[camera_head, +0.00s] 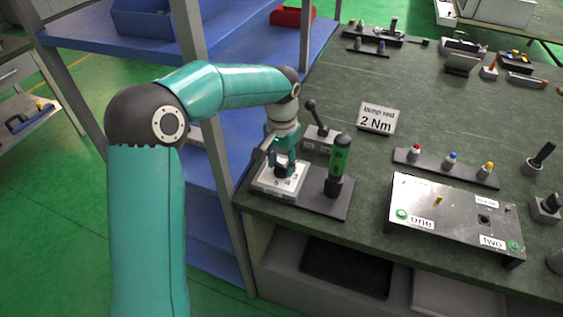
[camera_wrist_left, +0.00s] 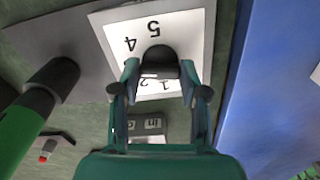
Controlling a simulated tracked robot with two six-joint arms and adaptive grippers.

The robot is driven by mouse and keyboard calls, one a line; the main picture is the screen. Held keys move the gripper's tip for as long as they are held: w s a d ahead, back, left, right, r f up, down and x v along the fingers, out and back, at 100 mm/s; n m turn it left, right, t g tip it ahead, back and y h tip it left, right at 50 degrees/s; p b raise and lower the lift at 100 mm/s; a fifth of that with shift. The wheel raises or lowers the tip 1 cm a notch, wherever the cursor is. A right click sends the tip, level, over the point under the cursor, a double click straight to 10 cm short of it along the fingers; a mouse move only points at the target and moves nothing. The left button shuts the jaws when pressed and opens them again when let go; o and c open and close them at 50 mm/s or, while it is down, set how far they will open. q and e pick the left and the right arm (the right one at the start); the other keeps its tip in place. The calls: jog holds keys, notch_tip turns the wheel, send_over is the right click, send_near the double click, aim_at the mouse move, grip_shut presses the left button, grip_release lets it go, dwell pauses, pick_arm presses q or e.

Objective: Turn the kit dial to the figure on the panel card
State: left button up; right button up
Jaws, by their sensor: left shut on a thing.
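The kit dial is a black knob (camera_wrist_left: 160,62) on a white scale plate (camera_head: 266,184) with printed figures; 5, 4, 2 and 1 show in the left wrist view. My left gripper (camera_head: 284,168) reaches down over the plate and is shut on the knob, one finger on each side. The knob's pointer is hard to make out. The panel card (camera_head: 379,119) stands behind and reads "2 Nm", with a smaller line above it. A green-handled tool (camera_head: 340,156) stands upright beside the plate on the same grey base (camera_head: 326,203). My right gripper is not in view.
A small lever box (camera_head: 318,136) stands just behind the plate. To the right are a metal panel box (camera_head: 453,218) marked "one" and "two" and a strip with coloured buttons (camera_head: 446,166). A blue shelf (camera_head: 230,75) is close on the left.

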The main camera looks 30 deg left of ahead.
aim_at(282, 165)
pick_arm(q)
jog(key=n, duration=0.5)
jog(key=shift+w+n, duration=0.1)
jog(key=shift+n, duration=0.2)
jog(key=n+b, duration=0.1)
jog(key=n, duration=0.4)
jog(key=shift+r, duration=0.1)
jog(key=shift+n, duration=0.4)
jog(key=o, duration=1.1)
jog(key=shift+o, duration=0.2)
notch_tip(282, 165, up, 12)
